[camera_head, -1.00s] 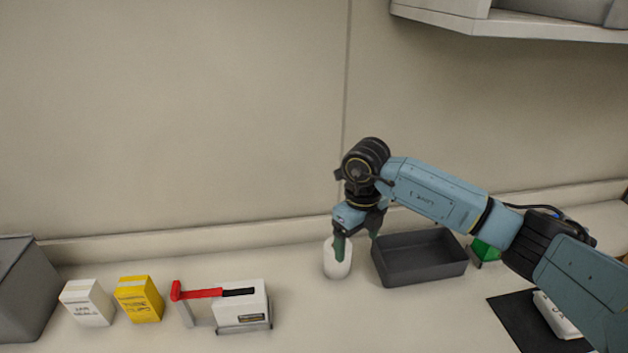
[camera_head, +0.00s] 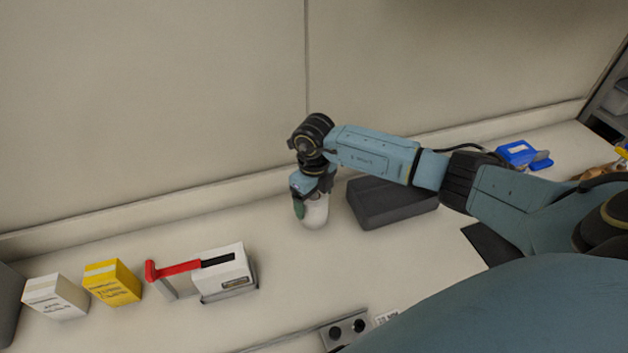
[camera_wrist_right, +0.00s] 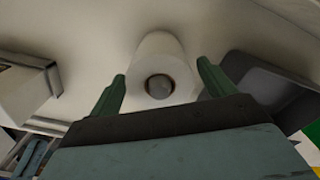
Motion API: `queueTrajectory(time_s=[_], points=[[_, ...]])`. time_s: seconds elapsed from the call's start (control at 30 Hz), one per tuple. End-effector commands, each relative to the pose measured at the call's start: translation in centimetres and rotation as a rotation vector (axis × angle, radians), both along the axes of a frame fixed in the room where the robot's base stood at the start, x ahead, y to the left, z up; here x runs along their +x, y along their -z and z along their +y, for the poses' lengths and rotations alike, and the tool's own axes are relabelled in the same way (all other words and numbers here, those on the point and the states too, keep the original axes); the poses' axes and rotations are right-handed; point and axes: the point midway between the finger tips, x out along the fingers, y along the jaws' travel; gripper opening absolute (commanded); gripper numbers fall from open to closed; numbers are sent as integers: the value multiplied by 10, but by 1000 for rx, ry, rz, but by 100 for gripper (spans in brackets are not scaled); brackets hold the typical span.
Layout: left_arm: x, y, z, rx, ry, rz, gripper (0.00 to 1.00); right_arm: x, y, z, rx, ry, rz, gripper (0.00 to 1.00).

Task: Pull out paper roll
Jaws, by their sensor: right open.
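The white paper roll (camera_head: 316,212) stands upright on the counter against the back, left of the dark grey tray. My right gripper (camera_head: 308,203) points down over it, with one green finger in front of its left side. In the right wrist view the roll (camera_wrist_right: 158,47) shows its round end with a grey core hole, between the two spread green fingers (camera_wrist_right: 161,72). A gap shows on each side, so the gripper is open and not clamped on it. The roll's far side is hidden. My left gripper is not in view.
The dark grey tray (camera_head: 385,208) sits close to the right of the roll. A white device with a red handle (camera_head: 228,268), a yellow box (camera_head: 112,283) and a white box (camera_head: 55,297) stand to the left. A blue object (camera_head: 518,153) lies far right.

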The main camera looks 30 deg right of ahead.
Motion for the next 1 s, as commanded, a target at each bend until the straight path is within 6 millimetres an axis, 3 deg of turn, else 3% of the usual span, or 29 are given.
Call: queueTrajectory(time_s=[0.2,0.57,0.93,1.0], points=[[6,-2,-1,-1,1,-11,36,0,22,0,1,0,0,82],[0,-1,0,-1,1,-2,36,0,27,0,1,-1,-1,82],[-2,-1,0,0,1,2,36,0,26,0,1,0,-1,34],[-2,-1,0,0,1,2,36,0,26,0,1,0,-1,33]])
